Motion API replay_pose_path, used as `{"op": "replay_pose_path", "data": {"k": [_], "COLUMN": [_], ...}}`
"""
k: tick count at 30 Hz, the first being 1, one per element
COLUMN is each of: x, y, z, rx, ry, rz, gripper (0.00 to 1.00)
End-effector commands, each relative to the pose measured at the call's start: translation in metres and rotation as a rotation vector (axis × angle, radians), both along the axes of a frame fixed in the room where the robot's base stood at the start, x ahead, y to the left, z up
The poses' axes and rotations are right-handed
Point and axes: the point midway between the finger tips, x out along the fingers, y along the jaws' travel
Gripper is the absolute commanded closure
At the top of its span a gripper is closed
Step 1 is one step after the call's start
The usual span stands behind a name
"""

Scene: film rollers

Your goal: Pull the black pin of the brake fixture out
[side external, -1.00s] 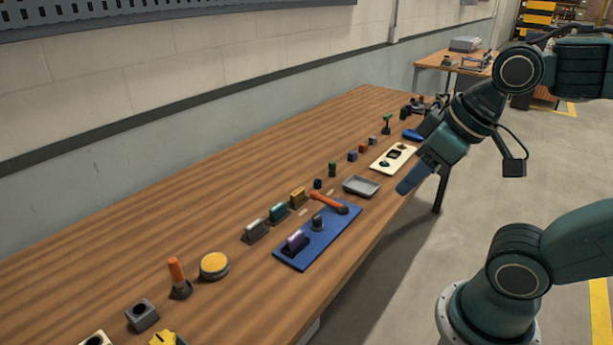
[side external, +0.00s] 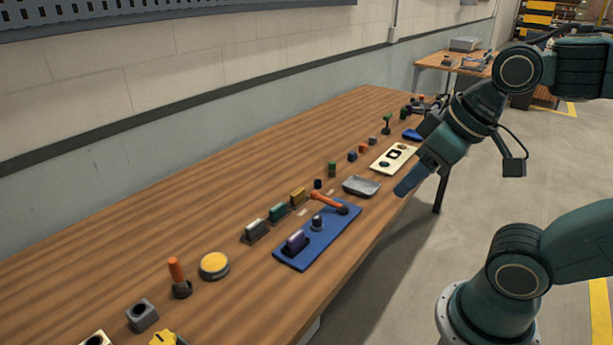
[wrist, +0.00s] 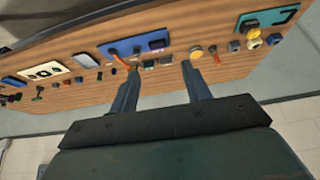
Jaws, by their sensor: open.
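A blue plate (side external: 291,257) lies near the front edge of the wooden bench. It carries an orange-handled lever (side external: 328,201), a short dark upright cylinder (side external: 317,223) and a purple block (side external: 296,241) in a dark holder. The dark cylinder may be the black pin, but I cannot tell for certain. The blue plate also shows at the top of the wrist view (wrist: 122,46). My gripper (wrist: 160,67) is open with nothing between its fingers. In the side view my gripper (side external: 407,186) hangs beyond the bench's front edge, right of the plate and apart from it.
A grey tray (side external: 361,186) and a cream panel (side external: 379,166) lie farther along the bench (side external: 200,215). Several small coloured blocks line up behind the plate. A yellow round button (side external: 214,265) and an orange stick (side external: 177,272) stand nearer. The bench's wall side is clear.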

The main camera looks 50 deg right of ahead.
Motion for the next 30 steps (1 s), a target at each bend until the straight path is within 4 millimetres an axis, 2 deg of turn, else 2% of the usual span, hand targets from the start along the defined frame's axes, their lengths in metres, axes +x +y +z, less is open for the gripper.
{"op": "replay_pose_path", "data": {"k": [5,11,20,30], "x": [0.007,0.029,0.081,0.144], "y": [-0.001,-0.006,-0.021,-0.045], "z": [0.002,0.006,0.007,-0.012], "rx": [0.005,0.024,0.064,0.108], "ry": [0.014,0.054,0.142,0.24], "rz": [-0.019,-0.076,-0.211,-0.371], "gripper": [0.53,0.53,0.53,0.53]}}
